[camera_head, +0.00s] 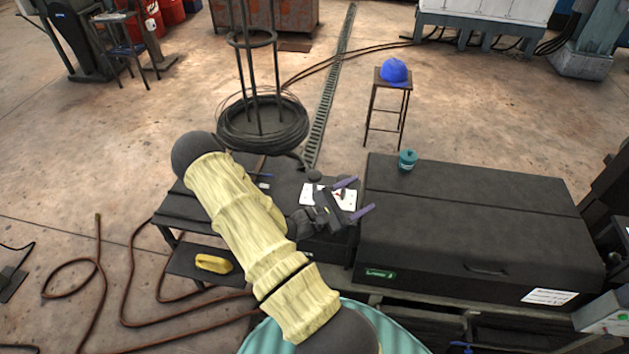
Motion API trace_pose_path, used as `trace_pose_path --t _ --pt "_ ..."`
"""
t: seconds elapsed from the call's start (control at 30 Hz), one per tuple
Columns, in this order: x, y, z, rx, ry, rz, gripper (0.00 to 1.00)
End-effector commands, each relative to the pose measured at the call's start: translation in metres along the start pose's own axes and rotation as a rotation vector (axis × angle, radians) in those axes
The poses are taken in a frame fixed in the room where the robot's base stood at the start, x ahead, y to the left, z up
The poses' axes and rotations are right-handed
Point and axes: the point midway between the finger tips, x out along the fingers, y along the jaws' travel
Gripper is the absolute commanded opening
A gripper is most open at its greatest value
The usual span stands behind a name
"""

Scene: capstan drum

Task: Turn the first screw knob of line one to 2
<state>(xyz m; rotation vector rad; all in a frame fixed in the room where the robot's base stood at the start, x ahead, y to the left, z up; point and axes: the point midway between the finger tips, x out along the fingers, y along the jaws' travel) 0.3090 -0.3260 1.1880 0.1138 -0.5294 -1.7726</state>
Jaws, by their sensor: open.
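My gripper (364,192) is open, its two purple fingers apart with nothing between them. It is above the right part of a dark bench, beside the left edge of the large black machine cover. A white plate or sheet (313,194) with small marks lies under it, partly hidden by the gripper. A small dark round piece (314,175) shows just above the sheet; I cannot tell whether it is a screw knob. No line numbers or knob settings can be read, and my arm hides part of the bench.
The black machine cover (460,215) fills the right, with a teal pot (407,160) on top. A yellow object (213,263) lies on the lower shelf at left. A wire coil stand (262,125) and a stool with a blue helmet (394,70) stand behind. Hoses cross the floor at left.

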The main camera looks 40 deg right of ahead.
Motion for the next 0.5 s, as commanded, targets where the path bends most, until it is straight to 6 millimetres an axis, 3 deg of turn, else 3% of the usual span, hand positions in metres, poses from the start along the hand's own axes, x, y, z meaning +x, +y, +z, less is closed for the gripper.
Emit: trace_pose_path --t 0.27,0.5 --pt "-0.057 -0.052 0.010 0.130 0.188 -0.492 0.67" --pt "-0.133 -0.075 0.012 0.261 0.455 -0.836 0.67"
